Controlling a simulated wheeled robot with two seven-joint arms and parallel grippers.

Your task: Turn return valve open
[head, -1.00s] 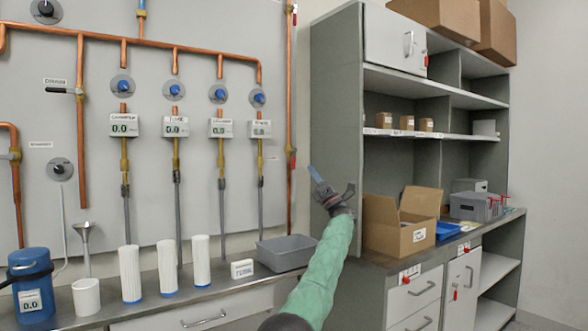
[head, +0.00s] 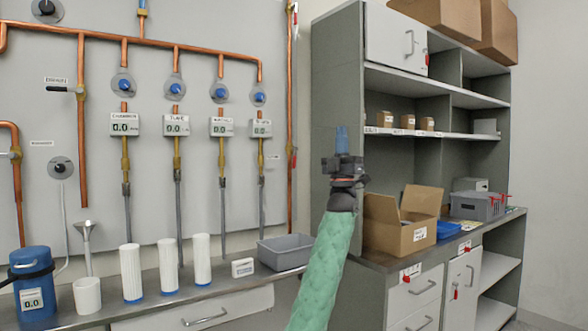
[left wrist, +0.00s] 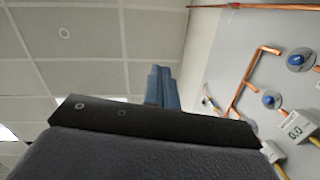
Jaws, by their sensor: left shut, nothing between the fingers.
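A vertical copper pipe at the right edge of the wall panel carries a small valve (head: 291,152) with a red handle. A small label (head: 272,161) beside it is too small to read, so I cannot tell for sure that this is the return valve. My left gripper (head: 341,140) points upward, to the right of that pipe and apart from it, in front of the grey shelf unit. Its blue fingers are shut and empty. They also show in the left wrist view (left wrist: 161,88), against the ceiling. My right gripper is not in view.
Several blue knobs (head: 174,87) and gauges sit on the panel's copper pipes. A black lever valve (head: 65,89) is at the left. The bench holds white cylinders (head: 168,266) and a grey bin (head: 285,251). An open cardboard box (head: 400,238) stands right of my left arm.

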